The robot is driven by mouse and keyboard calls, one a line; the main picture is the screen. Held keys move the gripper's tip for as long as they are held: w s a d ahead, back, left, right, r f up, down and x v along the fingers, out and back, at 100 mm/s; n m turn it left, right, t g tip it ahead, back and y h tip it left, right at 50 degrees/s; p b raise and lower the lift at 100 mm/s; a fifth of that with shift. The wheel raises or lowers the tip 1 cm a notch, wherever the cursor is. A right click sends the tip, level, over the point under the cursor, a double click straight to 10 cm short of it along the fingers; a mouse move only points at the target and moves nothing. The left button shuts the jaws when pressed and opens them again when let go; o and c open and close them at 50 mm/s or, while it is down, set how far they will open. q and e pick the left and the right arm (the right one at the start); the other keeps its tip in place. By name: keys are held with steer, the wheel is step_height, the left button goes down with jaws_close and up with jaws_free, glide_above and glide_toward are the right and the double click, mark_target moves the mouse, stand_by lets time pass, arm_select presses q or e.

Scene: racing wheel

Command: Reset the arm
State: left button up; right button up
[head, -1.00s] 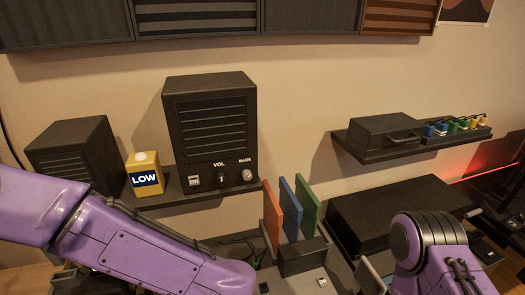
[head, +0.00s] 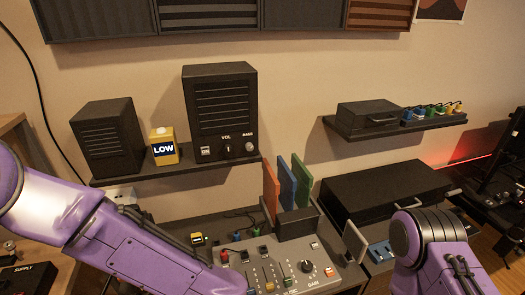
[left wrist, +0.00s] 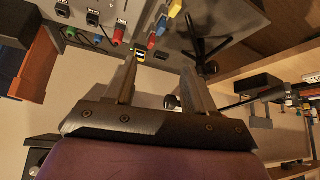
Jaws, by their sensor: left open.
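My left arm comes in from the left in the head view, purple, and crosses in front of the desk. Its gripper is hidden there. In the left wrist view my left gripper (left wrist: 158,85) is open, its two dark fingers apart with nothing held between them. Beyond the fingers is the grey face of a panel with coloured plugs and cables. My right arm shows in the head view at the lower right as a purple and black joint. Its gripper is not visible.
A grey mixer panel (head: 290,268) with sliders and knobs lies at bottom centre. Red, blue and green upright panels (head: 287,182) stand behind it. A shelf holds speakers (head: 221,110) and a yellow LOW box (head: 164,146). A black case (head: 385,190) sits to the right.

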arm_select(q)
steer(key=s+a+f+g, duration=0.2)
steer(key=s+a+f, duration=1.5)
steer(key=f, duration=0.4)
step_height(320, 180, down, 14)
steer(key=s+b, duration=0.1)
steer(key=b, duration=1.2)
steer(key=shift+s+a+r+n+g, duration=0.2)
steer(key=shift+a+n+g, duration=0.1)
steer(key=shift+a, duration=0.1)
arm_select(e)
step_height(320, 180, down, 13)
steer(key=shift+w, duration=0.15)
steer(key=shift+f, duration=0.1)
